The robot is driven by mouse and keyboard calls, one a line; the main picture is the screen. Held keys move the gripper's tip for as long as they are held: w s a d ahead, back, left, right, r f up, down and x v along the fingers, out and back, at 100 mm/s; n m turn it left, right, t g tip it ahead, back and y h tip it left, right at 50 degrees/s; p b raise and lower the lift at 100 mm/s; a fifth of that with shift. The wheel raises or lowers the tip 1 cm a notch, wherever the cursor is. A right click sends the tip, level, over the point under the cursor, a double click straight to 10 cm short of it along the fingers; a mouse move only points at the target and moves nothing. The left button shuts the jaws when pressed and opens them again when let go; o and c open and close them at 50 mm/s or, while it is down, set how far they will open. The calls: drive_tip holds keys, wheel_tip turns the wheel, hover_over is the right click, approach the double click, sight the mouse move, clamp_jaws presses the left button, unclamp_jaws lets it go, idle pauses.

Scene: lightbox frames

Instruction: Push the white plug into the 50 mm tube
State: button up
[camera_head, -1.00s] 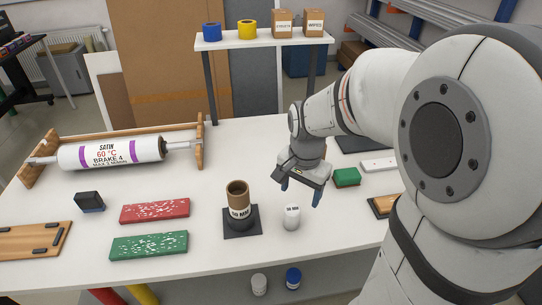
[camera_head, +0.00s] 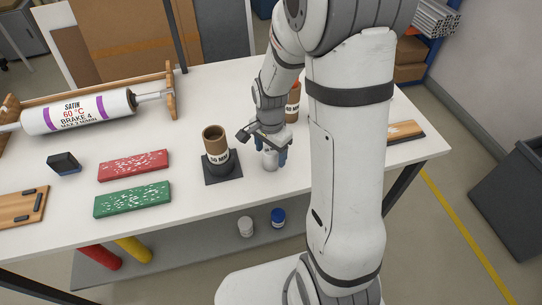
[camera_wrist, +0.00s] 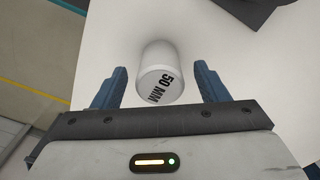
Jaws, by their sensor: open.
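The white plug (camera_head: 270,158), marked 50 MM, stands on the white table just right of the tube. In the wrist view the plug (camera_wrist: 160,75) lies between the two blue fingers, with a gap on each side. My gripper (camera_head: 271,153) is open around or just above it; the wrist view shows the open gripper (camera_wrist: 162,88) too. The plug's upper part is partly hidden by my gripper in the head view.
A red block (camera_head: 134,165) and a green block (camera_head: 132,199) lie left of the tube. The white roller (camera_head: 80,113) is on a wooden stand at the back left. The table front is clear.

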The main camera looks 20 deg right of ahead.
drive_tip(key=c, duration=1.1)
